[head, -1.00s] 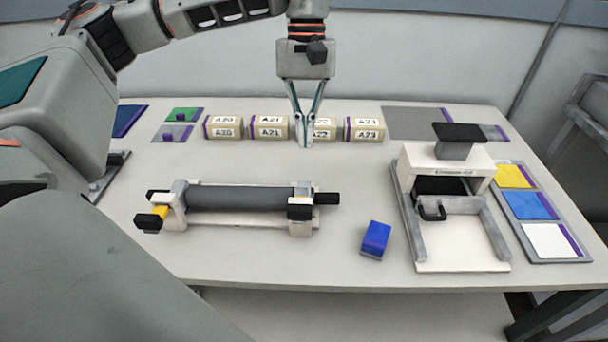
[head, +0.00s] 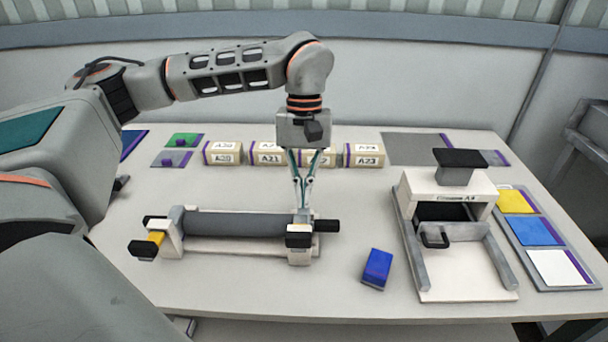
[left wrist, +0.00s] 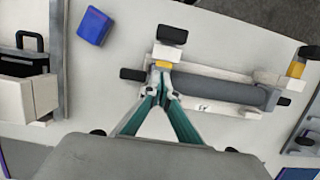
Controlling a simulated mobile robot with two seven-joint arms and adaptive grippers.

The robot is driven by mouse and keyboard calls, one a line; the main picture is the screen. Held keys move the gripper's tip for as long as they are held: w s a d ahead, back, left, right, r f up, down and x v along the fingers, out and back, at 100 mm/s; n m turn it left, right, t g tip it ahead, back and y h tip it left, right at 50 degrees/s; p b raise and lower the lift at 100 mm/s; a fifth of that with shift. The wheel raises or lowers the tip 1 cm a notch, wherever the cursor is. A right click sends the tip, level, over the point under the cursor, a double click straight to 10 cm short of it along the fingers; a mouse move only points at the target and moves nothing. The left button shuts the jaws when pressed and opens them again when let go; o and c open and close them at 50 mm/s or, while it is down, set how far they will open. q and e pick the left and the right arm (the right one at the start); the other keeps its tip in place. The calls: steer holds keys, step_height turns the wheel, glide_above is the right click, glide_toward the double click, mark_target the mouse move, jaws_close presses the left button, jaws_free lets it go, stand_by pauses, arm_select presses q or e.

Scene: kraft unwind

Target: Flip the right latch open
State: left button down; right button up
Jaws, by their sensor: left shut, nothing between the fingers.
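The roller stand with a dark grey roller (head: 245,224) lies across the table's left middle. At its right end is the right latch (head: 299,240), a black block with white parts beside it. In the left wrist view the right latch's black block (left wrist: 172,34) shows with a yellow piece just above my fingertips. My left gripper (head: 303,207) is shut and empty, pointing down at the roller's right end, right behind the latch. I cannot tell whether it touches. The left latch (head: 143,248) is black with a yellow piece. My right gripper is not in view.
A blue block (head: 377,268) lies right of the stand. A white press-like fixture (head: 467,285) stands further right, beside a tray of coloured cards (head: 532,232). Several labelled boxes (head: 222,153) line the back. Bare table lies in front of the stand.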

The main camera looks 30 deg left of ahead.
mark_target(303, 229)
arm_select(q)
steer(key=shift+x, duration=1.05)
steer(key=s, duration=0.1)
steer(key=s+d, duration=0.1)
steer(key=shift+s+d, duration=0.3)
steer(key=shift+s, duration=0.1)
steer(key=shift+s+d, duration=0.2)
steer(key=shift+s, duration=0.1)
steer(key=s+d, duration=0.1)
steer(key=s, duration=0.1)
steer(key=s+d, duration=0.1)
steer(key=s, duration=0.1)
steer(key=shift+d+p, duration=0.2)
steer(key=shift+p, duration=0.2)
steer(key=v, duration=1.2)
